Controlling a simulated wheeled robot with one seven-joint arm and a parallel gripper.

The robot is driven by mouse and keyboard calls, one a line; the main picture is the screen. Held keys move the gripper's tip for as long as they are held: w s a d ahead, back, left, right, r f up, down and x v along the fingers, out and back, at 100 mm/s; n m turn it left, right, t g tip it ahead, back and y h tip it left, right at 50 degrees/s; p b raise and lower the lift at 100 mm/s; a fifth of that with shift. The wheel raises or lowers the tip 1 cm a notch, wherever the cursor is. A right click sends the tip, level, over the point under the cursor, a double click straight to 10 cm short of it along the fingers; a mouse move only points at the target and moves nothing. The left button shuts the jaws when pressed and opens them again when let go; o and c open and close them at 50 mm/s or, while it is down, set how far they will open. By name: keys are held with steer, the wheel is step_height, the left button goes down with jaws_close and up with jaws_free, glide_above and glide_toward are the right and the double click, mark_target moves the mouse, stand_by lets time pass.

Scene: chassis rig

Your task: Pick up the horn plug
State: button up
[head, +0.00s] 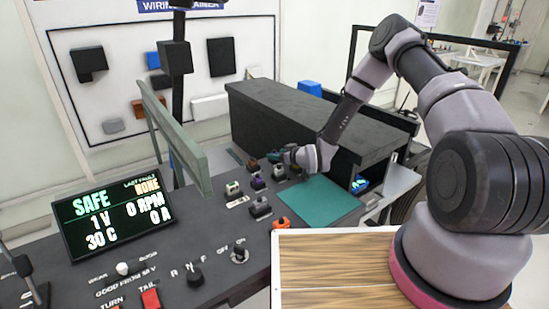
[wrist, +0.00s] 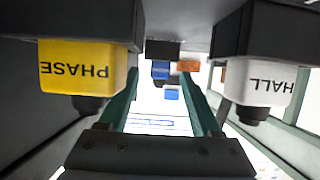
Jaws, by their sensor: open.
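My gripper (head: 274,157) is at the back of the dark console, low among several small plugs, with its fingers pointing left. In the wrist view my gripper (wrist: 160,78) shows two teal fingers apart, with nothing held between them. A yellow block marked PHASE (wrist: 84,68) is on the left of the fingers and a white block marked HALL (wrist: 256,82) on the right, both upside down. I cannot tell which plug is the horn plug; no horn label is readable.
A long dark box (head: 300,115) stands behind my gripper. A green upright panel (head: 178,140) and a status screen (head: 113,212) reading SAFE are on the left. A bare teal mat (head: 320,202) lies right of the plugs. A wood-topped surface (head: 330,270) is in front.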

jaws_close()
steer(key=shift+r, duration=0.1)
